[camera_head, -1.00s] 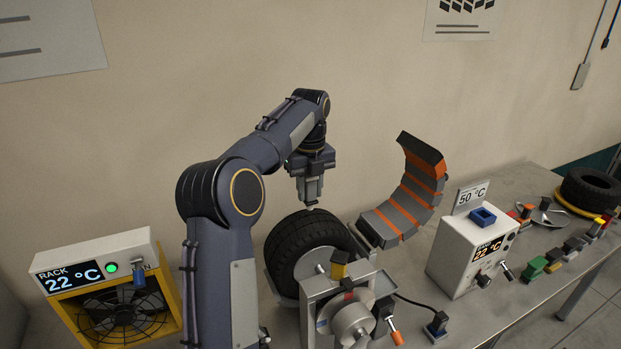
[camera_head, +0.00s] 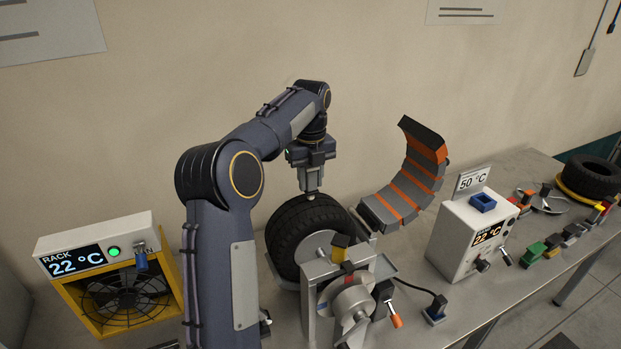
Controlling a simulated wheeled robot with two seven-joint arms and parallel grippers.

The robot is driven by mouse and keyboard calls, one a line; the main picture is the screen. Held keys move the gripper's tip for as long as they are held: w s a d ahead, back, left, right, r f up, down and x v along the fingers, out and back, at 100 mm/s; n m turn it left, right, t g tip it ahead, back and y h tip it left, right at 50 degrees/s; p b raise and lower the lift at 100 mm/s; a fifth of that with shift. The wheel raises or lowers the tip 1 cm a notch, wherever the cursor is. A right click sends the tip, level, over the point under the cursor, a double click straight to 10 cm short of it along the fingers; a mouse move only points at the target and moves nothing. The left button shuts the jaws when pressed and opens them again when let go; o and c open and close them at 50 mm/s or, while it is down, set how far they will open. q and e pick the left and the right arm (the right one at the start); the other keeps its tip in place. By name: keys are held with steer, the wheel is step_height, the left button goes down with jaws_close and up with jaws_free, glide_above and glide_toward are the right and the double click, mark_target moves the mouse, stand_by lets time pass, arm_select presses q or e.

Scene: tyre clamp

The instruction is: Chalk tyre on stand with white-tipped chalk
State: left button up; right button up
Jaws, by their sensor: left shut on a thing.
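A black tyre (camera_head: 284,237) stands upright on a grey metal stand (camera_head: 318,268) on the bench. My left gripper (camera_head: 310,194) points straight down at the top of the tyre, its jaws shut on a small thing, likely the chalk. The held thing is almost wholly hidden between the fingers and the tread, so its white tip does not show. The fingertips look very close to the tread; I cannot tell whether the chalk touches it. My right gripper is not in view.
A segmented grey and orange curved band (camera_head: 405,190) rises right of the tyre. A 50 °C control box (camera_head: 462,240) stands farther right. A yellow rack fan unit (camera_head: 122,290) is at left. A second tyre (camera_head: 592,176) and several small coloured blocks (camera_head: 553,243) lie at right.

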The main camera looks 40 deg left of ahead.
mark_target(310, 167)
arm_select(q)
steer(key=shift+f+b, duration=0.35)
steer(key=shift+f, duration=0.5)
stand_by(0.5)
steer(key=shift+p, duration=0.35)
stand_by(1.3)
steer(key=shift+r, duration=2.5)
